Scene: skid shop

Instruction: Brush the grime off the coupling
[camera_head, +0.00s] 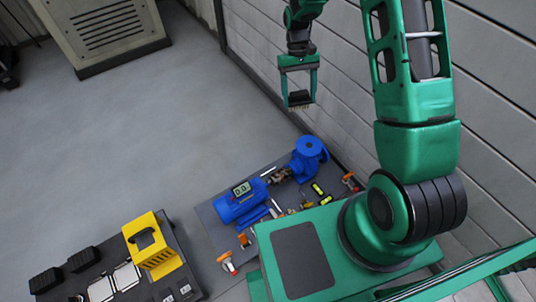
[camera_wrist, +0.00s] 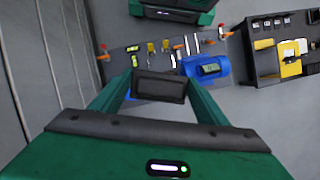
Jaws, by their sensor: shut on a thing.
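The coupling (camera_head: 279,175) is a small brownish, grimy-looking part between the blue motor (camera_head: 240,204) and the blue pump (camera_head: 309,157) on a dark grey skid plate. My gripper (camera_head: 299,96) is high above and behind the skid, near the panelled wall. It is shut on a dark brush (camera_head: 300,100) with bristles pointing down, well apart from the coupling. In the wrist view the brush's dark back (camera_wrist: 160,87) sits between the green fingers. The blue motor with its display (camera_wrist: 207,69) shows beyond it there; the coupling is hidden in that view.
Small yellow-green and orange-handled items (camera_head: 318,190) lie along the skid. A dark bench (camera_head: 180,262) with a yellow holder (camera_head: 152,245) stands at front left. A beige vented cabinet (camera_head: 105,30) is at the back left. The panelled wall (camera_head: 345,110) runs close on the right.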

